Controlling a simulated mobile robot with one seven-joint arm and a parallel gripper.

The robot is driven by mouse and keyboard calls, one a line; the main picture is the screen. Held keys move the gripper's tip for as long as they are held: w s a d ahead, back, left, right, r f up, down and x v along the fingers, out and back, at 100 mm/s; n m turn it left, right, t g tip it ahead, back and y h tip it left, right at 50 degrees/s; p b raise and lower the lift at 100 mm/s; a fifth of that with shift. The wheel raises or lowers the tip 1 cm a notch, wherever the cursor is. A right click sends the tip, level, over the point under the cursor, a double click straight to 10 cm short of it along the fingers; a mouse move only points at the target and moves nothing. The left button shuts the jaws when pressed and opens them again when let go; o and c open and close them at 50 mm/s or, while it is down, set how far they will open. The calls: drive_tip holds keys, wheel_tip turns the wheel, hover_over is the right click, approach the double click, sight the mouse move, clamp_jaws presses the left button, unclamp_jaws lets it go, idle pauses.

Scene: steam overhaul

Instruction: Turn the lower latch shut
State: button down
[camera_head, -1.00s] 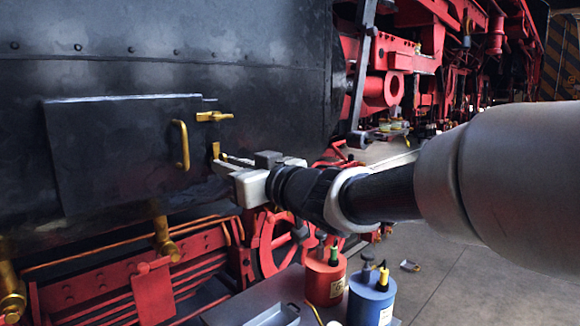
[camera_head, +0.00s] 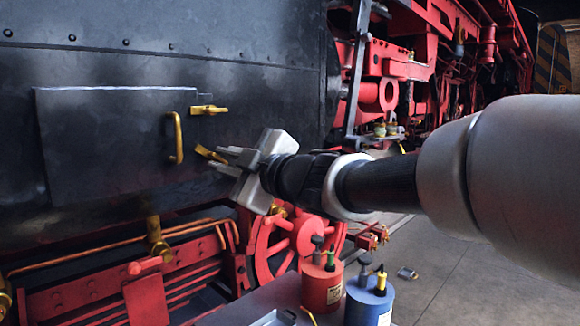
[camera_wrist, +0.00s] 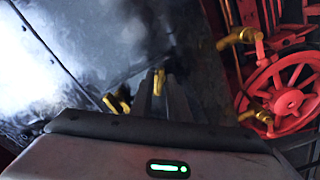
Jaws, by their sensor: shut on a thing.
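The lower latch (camera_head: 208,153) is a small brass bar at the right edge of the dark door (camera_head: 100,145). It lies at a slant, its upper left end at about the door's edge. My gripper (camera_head: 224,157) is shut on it, rolled over at an angle. In the wrist view the latch (camera_wrist: 158,79) shows as a small brass piece at the fingertips (camera_wrist: 160,90), its rest hidden by the fingers. The upper latch (camera_head: 209,110) lies level across the door's edge. The brass door handle (camera_head: 175,138) stands upright on the door.
Below the door are red framework (camera_head: 80,300) and a red wheel (camera_head: 295,235). A red can (camera_head: 321,288) and a blue can (camera_head: 369,303) stand under my arm.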

drive_tip(key=n+b, duration=0.2)
drive_tip(key=n, duration=0.2)
drive_tip(key=shift+f, duration=0.1)
drive_tip(key=shift+n+b, duration=0.55)
drive_tip(key=shift+n, duration=1.05)
drive_tip(key=c, duration=1.9)
unclamp_jaws()
drive_tip(key=p+v, duration=0.2)
drive_tip(key=v, duration=1.5)
drive_tip(key=shift+s+d, duration=0.1)
drive_tip(key=shift+d, duration=0.15)
